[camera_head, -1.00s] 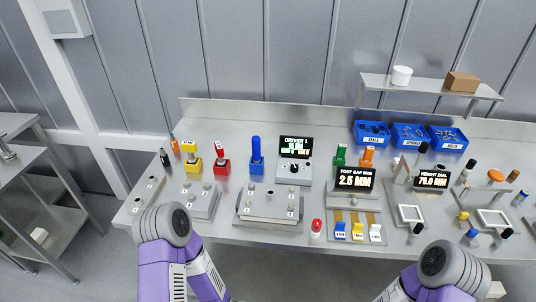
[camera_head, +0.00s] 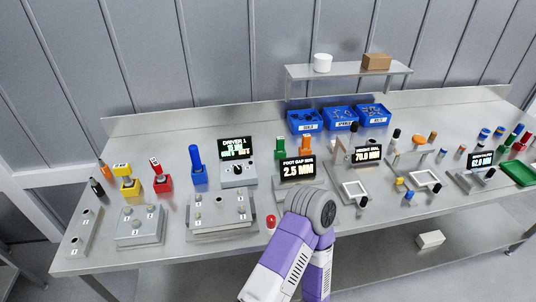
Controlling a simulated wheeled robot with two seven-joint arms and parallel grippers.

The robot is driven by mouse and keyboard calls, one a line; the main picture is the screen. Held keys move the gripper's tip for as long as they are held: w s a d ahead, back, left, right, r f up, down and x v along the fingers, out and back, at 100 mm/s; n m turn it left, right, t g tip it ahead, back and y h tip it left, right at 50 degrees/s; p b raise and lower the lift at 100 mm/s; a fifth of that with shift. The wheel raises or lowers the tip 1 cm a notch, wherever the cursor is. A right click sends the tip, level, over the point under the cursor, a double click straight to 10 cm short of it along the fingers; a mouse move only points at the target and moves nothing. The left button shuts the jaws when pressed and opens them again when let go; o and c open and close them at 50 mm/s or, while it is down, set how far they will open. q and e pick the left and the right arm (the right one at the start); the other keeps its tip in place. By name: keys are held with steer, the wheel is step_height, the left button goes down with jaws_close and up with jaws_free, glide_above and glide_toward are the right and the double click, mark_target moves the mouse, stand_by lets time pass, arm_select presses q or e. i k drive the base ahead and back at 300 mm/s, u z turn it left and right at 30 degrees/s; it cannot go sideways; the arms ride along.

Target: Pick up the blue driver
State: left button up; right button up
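The blue driver (camera_head: 195,157) stands upright with a slight lean in a blue block-shaped holder (camera_head: 199,178) on the metal bench. It is between the red driver (camera_head: 156,166) and the grey driver display unit (camera_head: 238,172). Neither gripper shows. One purple and white arm of mine comes up from the bottom middle, its dark grey joint in front of the bench. I cannot tell which arm it is. No part of my arms touches the blue driver in view.
A yellow driver (camera_head: 129,186) stands left of the red one. A grey fixture plate (camera_head: 220,213) lies in front of the blue driver. The gap gauge display (camera_head: 299,170) is to its right. Blue bins (camera_head: 305,122) and a raised shelf (camera_head: 350,71) are behind.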

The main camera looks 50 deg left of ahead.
mark_target(194, 154)
steer(key=z, duration=0.5)
steer(key=k, duration=1.05)
steer(key=u, duration=1.6)
steer(key=i, duration=0.5)
steer(key=z, duration=0.05)
